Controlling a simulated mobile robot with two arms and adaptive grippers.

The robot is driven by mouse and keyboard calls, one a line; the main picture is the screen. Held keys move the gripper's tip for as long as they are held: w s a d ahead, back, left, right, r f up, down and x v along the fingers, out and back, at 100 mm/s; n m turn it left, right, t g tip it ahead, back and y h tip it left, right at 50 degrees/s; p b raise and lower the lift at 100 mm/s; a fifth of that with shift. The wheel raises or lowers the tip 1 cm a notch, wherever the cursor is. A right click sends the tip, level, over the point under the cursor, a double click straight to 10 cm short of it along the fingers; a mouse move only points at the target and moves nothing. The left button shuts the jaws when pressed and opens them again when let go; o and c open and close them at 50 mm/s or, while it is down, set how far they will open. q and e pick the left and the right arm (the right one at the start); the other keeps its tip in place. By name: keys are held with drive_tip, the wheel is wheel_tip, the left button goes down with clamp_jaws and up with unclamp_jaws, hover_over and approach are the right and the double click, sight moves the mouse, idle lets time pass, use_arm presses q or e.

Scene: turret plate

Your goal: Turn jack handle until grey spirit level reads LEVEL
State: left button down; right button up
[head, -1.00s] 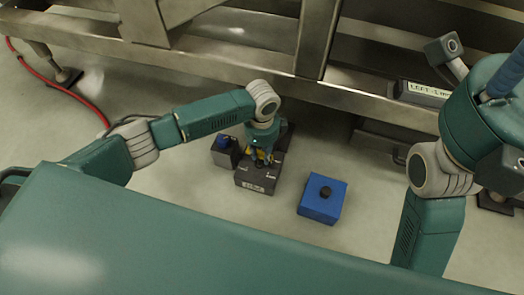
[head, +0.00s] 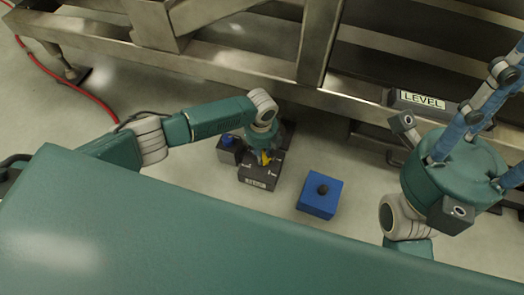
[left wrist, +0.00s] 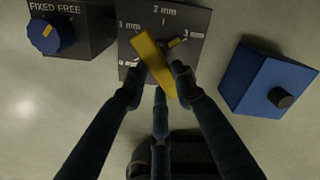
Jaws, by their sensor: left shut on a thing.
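The jack handle is a yellow bar (left wrist: 154,66) on a dark box (left wrist: 130,62) marked in mm; it also shows in the head view (head: 265,158). My left gripper (left wrist: 158,82) is shut on the handle, its fingers on either side of it. It comes down on the box from above in the head view (head: 262,146). The handle's pointer end lies near the 3 mm mark. The grey spirit level (head: 450,105) sits at the steel frame on the right, and its display reads LEVEL. My right gripper (head: 490,100) looks open and empty, with its fingertips partly out of frame.
A dark box with a blue FIXED/FREE knob (left wrist: 50,36) stands left of the jack box. A blue box with a black knob (head: 320,195) stands to its right. The steel frame (head: 230,60) runs behind. A red hose (head: 62,80) lies at the far left.

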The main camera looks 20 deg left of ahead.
use_arm(q)
drive_tip(key=shift+s+m, duration=0.1)
drive_tip(key=shift+m, duration=0.6)
drive_tip(key=shift+a, duration=0.1)
drive_tip(key=c, duration=1.4)
unclamp_jaws()
wheel_tip(320, 180, up, 12)
